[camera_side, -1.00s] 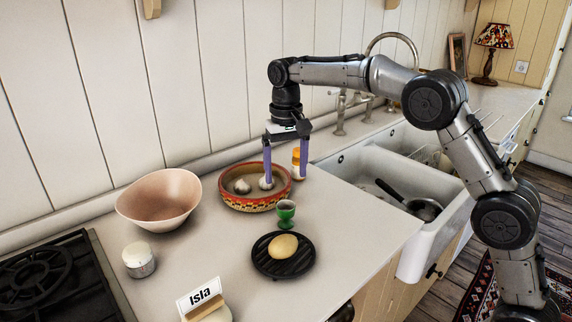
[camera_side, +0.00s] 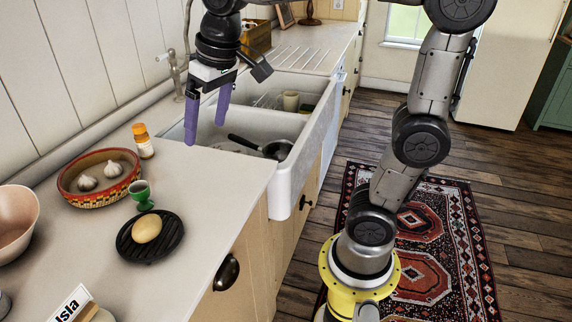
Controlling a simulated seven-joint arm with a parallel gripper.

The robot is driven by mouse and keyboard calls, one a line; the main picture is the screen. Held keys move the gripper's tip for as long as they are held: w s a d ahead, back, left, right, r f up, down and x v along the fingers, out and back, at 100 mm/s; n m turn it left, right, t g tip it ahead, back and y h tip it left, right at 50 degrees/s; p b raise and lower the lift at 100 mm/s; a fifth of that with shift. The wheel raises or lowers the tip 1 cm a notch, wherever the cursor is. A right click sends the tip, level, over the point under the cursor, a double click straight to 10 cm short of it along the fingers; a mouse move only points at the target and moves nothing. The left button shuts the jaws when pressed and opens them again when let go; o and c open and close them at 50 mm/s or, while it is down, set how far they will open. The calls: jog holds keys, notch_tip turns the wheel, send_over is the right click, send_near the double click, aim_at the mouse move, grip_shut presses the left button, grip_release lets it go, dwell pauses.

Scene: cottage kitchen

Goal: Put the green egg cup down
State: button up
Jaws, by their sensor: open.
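The green egg cup (camera_side: 142,196) stands upright and empty on the pale worktop, between the patterned bowl and the black round trivet. My gripper (camera_side: 206,130) is open, with its two purple fingers pointing down and nothing between them. It is up and to the right of the egg cup in the picture, apart from it, in front of the sink. Nothing hides the egg cup.
An egg (camera_side: 147,229) lies on the black trivet (camera_side: 169,246). A patterned bowl (camera_side: 70,201) holds garlic bulbs, with an orange-capped jar (camera_side: 143,141) behind it. The white sink (camera_side: 286,205) holds a dark-handled pan (camera_side: 277,150). The worktop right of the trivet is clear.

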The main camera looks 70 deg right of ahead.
jog(key=s+f+t, duration=0.1)
jog(key=s+f, duration=0.1)
jog(key=s, duration=0.5)
jog(key=shift+s+d+n, duration=0.25)
jog(key=shift+s+n, duration=0.15)
jog(key=shift+n+t, duration=0.5)
jog(key=shift+t, duration=0.2)
jog(key=s+f, duration=0.1)
jog(key=s, duration=0.1)
jog(key=s+f, duration=0.4)
jog(key=shift+s+d, duration=0.15)
jog(key=shift+s, duration=0.2)
jog(key=shift+c, duration=0.9)
jog(key=shift+s+f, duration=0.1)
jog(key=shift+s, duration=0.05)
jog(key=shift+c, duration=0.4)
